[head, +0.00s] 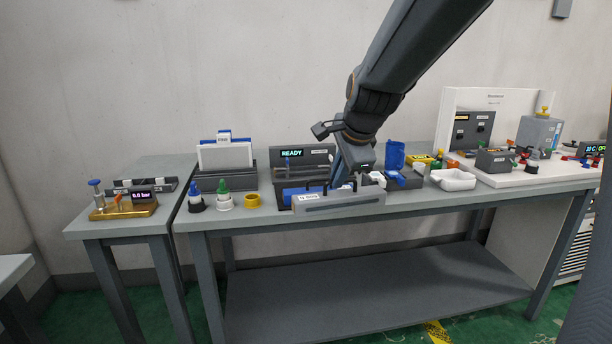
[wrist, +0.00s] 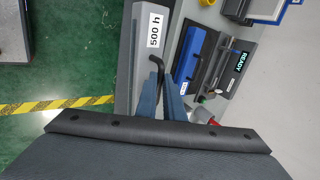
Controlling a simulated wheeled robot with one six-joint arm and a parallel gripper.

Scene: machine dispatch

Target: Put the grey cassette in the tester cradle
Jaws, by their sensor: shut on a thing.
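The grey cassette (head: 338,202) is a long bar with a white label and a dark handle on top. It is near the front edge of the bench, in front of the tester; I cannot tell whether it touches the bench. In the wrist view its label (wrist: 155,28) reads "500 h". My gripper (head: 344,182) is shut on the cassette's dark handle, which shows between the fingers in the wrist view (wrist: 161,82). The tester (head: 318,154) shows "READY". A blue cassette-like bar (wrist: 190,55) lies in front of its display, where the cradle appears to be; the grey cassette partly hides this area.
Left of the tester stand blue- and green-capped bottles (head: 223,198), a yellow ring (head: 252,200) and a grey stand (head: 225,158). To the right are an open blue box (head: 396,157) and a white tray (head: 454,180). A lower side table (head: 130,218) holds a brass gauge fixture.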

